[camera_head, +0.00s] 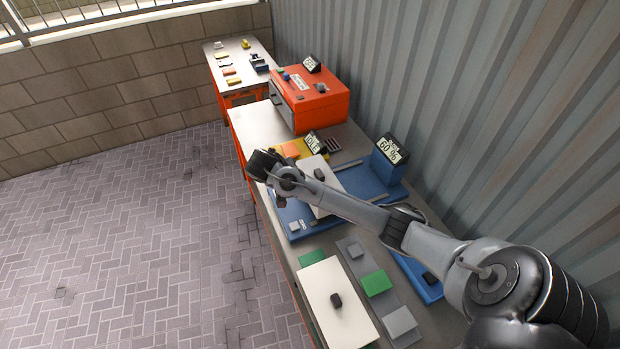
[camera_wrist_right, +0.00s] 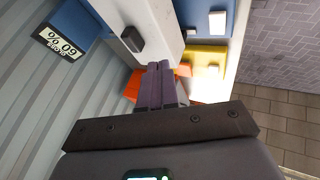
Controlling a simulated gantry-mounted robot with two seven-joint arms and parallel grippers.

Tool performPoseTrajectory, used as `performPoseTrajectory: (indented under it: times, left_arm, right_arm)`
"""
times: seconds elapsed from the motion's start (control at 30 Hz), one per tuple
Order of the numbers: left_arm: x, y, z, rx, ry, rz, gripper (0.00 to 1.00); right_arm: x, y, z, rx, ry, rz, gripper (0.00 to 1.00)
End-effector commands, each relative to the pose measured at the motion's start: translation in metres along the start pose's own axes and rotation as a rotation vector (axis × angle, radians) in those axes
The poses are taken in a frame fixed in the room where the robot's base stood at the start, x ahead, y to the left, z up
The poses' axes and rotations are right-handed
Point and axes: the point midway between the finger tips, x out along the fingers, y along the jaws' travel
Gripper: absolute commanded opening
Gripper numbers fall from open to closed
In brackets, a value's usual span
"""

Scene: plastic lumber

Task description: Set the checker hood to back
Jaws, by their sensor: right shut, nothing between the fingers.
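The word checker is not readable on anything, so I cannot tell for certain which unit it is. A white panel with a dark knob (camera_head: 319,174) lies over a blue unit (camera_head: 295,216) on the bench, partly hidden by my right arm. The panel also shows in the right wrist view (camera_wrist_right: 165,25), its knob beside my fingertips. A second white panel (camera_head: 327,283) with a dark knob lies nearer, at the front of the bench. My right gripper (camera_head: 257,165) is at the bench's left edge, left of the first panel. Its fingers (camera_wrist_right: 160,75) are shut and empty.
A blue box with a "60 %" display (camera_head: 392,149) stands by the corrugated wall. A yellow unit with a small display (camera_head: 311,144) and an orange box (camera_head: 314,104) stand farther back. Green and grey blocks (camera_head: 376,283) lie near the front. Open paved floor (camera_head: 120,230) is at left.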

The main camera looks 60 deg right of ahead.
Motion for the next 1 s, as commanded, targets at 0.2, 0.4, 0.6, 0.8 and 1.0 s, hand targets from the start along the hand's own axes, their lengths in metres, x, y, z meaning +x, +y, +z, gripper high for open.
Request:
performPoseTrajectory:
  times: [0.2,0.4,0.6,0.8,1.0]
  left_arm:
    - [0.001,0.000,0.000,-0.001,0.001,0.001,0.43]
    - [0.000,0.002,-0.001,-0.006,0.003,0.005,0.43]
    - [-0.001,0.003,-0.002,-0.013,0.005,0.010,0.43]
    - [-0.004,0.003,-0.003,-0.013,0.006,0.010,0.43]
    - [-0.006,0.002,-0.004,-0.009,0.006,0.008,0.43]
  right_arm:
    - [-0.004,-0.001,-0.005,0.007,0.008,-0.008,0.00]
    - [-0.004,-0.001,-0.005,0.006,0.007,-0.008,0.00]
    - [0.005,-0.001,-0.004,0.005,0.006,-0.007,0.00]
    - [0.031,-0.001,-0.004,0.004,0.003,-0.005,0.00]
    - [0.069,-0.002,-0.004,0.005,0.003,-0.005,0.00]
